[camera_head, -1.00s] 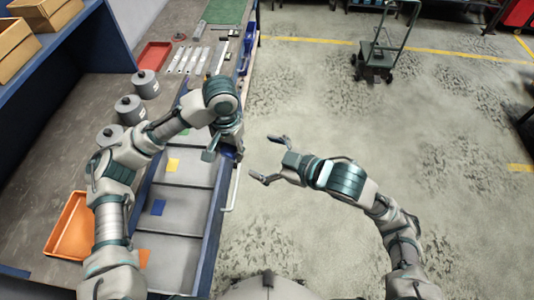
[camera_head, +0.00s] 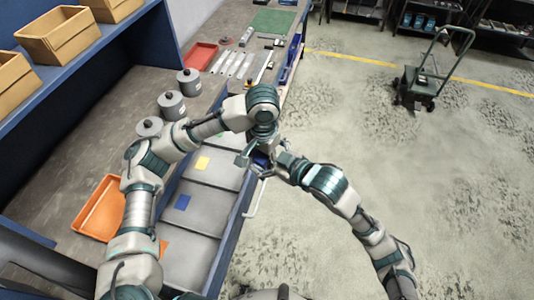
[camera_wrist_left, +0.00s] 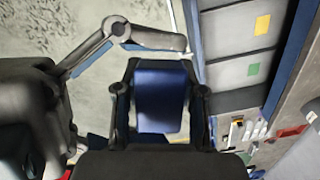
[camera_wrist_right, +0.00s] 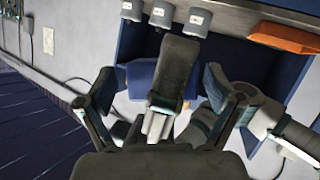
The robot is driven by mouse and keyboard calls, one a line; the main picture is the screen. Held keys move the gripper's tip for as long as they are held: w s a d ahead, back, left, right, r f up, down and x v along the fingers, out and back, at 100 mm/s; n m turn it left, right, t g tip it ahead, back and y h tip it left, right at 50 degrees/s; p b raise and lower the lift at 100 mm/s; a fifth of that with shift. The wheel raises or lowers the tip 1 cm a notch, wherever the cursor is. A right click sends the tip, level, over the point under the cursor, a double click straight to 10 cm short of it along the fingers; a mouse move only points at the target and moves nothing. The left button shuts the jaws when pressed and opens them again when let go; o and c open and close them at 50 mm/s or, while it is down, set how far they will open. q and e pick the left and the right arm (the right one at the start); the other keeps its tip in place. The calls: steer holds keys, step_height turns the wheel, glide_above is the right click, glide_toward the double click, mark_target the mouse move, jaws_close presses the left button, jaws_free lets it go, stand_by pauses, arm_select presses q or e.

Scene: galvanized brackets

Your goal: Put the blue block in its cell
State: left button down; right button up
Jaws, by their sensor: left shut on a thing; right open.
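A blue block (camera_wrist_left: 160,98) is held between the fingers of my left gripper (camera_wrist_left: 159,92). In the head view the block (camera_head: 261,159) shows small and partly covered, above the right side of the row of grey cells. My left gripper (camera_head: 253,158) is shut on it. My right gripper (camera_head: 268,168) is open close beside the block; in the right wrist view the block (camera_wrist_right: 140,76) shows between its spread fingers (camera_wrist_right: 160,88), partly behind a left finger. I cannot tell whether they touch. The cell with the blue marker (camera_head: 183,202) is empty, between the yellow-marked cell (camera_head: 202,163) and the orange-marked one (camera_head: 163,247).
An orange tray (camera_head: 97,209), several grey canisters (camera_head: 172,104) and a red tray (camera_head: 198,56) stand on the bench left of and behind the cells. Metal strips (camera_head: 232,64) lie farther back. Open floor with a cart (camera_head: 417,88) is at right.

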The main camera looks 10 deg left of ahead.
steer(key=shift+d, duration=0.1)
steer(key=c, duration=1.3)
arm_select(q)
steer(key=c, duration=0.8)
jaws_free()
arm_select(e)
steer(key=shift+c, duration=0.8)
arm_select(q)
steer(key=shift+o, duration=1)
